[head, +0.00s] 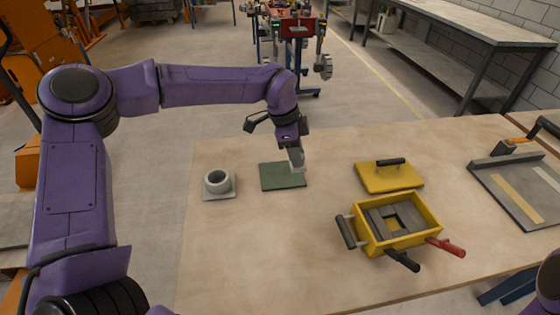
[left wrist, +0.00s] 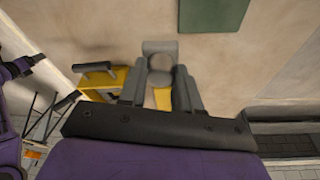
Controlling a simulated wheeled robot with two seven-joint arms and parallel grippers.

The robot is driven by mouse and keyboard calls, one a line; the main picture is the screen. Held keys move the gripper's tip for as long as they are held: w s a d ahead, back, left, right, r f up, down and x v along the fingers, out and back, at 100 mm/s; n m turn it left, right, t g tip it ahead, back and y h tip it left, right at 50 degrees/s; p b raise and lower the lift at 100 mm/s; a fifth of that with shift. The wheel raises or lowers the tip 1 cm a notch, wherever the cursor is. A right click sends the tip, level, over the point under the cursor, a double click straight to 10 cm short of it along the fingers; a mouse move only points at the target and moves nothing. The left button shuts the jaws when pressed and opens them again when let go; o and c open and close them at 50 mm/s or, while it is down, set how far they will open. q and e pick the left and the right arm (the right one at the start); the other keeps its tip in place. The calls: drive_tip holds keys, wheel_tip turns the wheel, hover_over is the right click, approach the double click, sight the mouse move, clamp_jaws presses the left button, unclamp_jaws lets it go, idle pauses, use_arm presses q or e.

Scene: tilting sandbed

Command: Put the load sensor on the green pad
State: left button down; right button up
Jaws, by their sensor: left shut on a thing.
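My left gripper (head: 296,160) is shut on a light grey piece, which I take to be the load sensor (head: 298,167). In the left wrist view the load sensor (left wrist: 160,48) sits between the two fingers (left wrist: 160,85), with a flat grey end and a rounded part. The dark green pad (head: 280,177) lies flat on the table, and in the head view the gripper overlaps its right edge. In the left wrist view the pad (left wrist: 213,12) shows at the top, apart from the sensor. Exact height over the table is hard to tell. My right gripper is out of view.
A grey ring on a square plate (head: 218,185) stands left of the pad. Right of it are a yellow lid with a black handle (head: 385,180) and a yellow box (head: 372,242) with grey parts inside. A grey tray (head: 492,190) lies far right. The front left table (head: 250,245) is bare.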

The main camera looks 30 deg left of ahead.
use_arm(q)
drive_tip(key=w+a+f+p, duration=0.1)
drive_tip(key=a+f, duration=0.1)
drive_tip(key=w+a+f+p, duration=0.1)
drive_tip(key=w+a+f, duration=0.1)
drive_tip(key=a+f, duration=0.1)
drive_tip(key=w+a+f+p, duration=0.1)
drive_tip(key=w+a+f, duration=0.1)
drive_tip(key=shift+a+f, duration=0.15)
drive_tip(key=shift+f, duration=0.05)
wheel_tip(320, 180, down, 3)
drive_tip(key=shift+a+r+p, duration=0.1)
drive_tip(key=shift+r+p, duration=0.05)
drive_tip(key=shift+p, duration=0.25)
drive_tip(key=shift+f, duration=0.35)
drive_tip(key=shift+w, duration=0.1)
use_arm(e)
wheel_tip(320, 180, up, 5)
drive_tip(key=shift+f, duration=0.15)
use_arm(q)
drive_tip(key=shift+f, duration=0.1)
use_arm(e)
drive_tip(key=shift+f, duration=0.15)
use_arm(q)
drive_tip(key=c, duration=0.8)
unclamp_jaws()
